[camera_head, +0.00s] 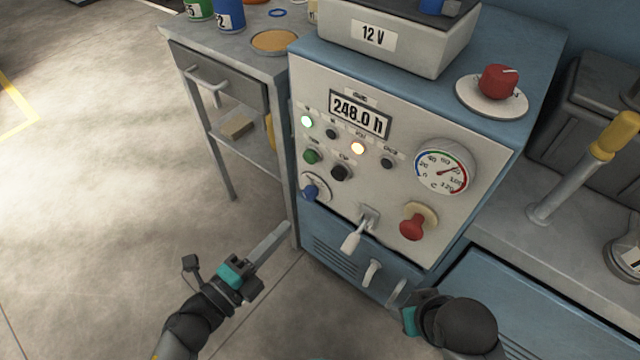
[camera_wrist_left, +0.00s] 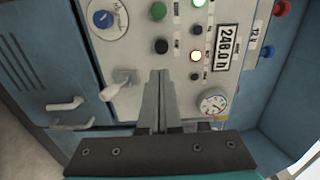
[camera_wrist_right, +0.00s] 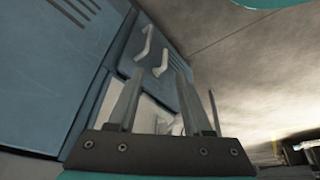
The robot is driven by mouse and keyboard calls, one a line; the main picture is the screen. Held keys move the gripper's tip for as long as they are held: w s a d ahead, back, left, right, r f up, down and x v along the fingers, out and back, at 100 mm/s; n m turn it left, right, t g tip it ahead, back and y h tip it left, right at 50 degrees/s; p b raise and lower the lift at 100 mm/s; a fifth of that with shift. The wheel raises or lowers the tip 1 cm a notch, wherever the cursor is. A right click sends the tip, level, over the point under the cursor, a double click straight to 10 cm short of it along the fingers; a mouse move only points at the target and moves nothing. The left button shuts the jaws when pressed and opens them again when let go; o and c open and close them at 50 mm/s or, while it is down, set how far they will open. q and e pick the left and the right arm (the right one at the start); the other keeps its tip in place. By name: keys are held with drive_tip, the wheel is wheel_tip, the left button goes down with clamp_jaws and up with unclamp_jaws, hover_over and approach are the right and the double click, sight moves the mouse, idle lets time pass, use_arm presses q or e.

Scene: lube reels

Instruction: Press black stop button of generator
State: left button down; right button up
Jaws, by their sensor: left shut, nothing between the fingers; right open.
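The generator panel (camera_head: 345,215) is a cream front on a blue cabinet. Its black stop button (camera_head: 342,173) sits right of a green button (camera_head: 311,156). In the left wrist view the black button (camera_wrist_left: 162,46) is just beyond my fingertips, beside the green button (camera_wrist_left: 158,11). My left gripper (camera_head: 286,229) is shut and empty, in front of the panel's lower left, apart from the button. My right gripper (camera_head: 400,295) is low at the panel's lower right. In the right wrist view its fingers (camera_wrist_right: 158,85) are spread, with nothing seen held between them.
A white lever (camera_head: 353,238), a red knob (camera_head: 413,226), a blue knob (camera_head: 309,192) and a gauge (camera_head: 442,166) sit on the panel. An amber lamp (camera_head: 358,148) is lit. A side cart (camera_head: 225,50) stands left. The floor at left is clear.

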use_arm(q)
drive_tip(key=shift+r, duration=0.15)
use_arm(e)
drive_tip(key=shift+r, duration=0.1)
use_arm(q)
drive_tip(key=shift+d, duration=0.1)
drive_tip(key=b, duration=0.2)
approach(336, 176)
drive_tip(key=x, duration=0.3)
drive_tip(key=shift+b+x, duration=0.4)
drive_tip(key=shift+x, duration=1.55)
use_arm(e)
drive_tip(key=shift+w+a+r+t+y, duration=0.15)
drive_tip(key=shift+w+a+r+t, duration=0.25)
drive_tip(key=shift+r, duration=0.2)
drive_tip(key=shift+w+a+r+t+y, duration=0.25)
drive_tip(key=shift+a+r+t, duration=0.15)
drive_tip(key=shift+r, duration=0.25)
drive_tip(key=shift+w+a+r+t+y, duration=0.1)
drive_tip(key=shift+w+a+r+t, duration=0.25)
drive_tip(key=shift+r, duration=0.25)
use_arm(q)
drive_tip(key=shift+d+r, duration=0.1)
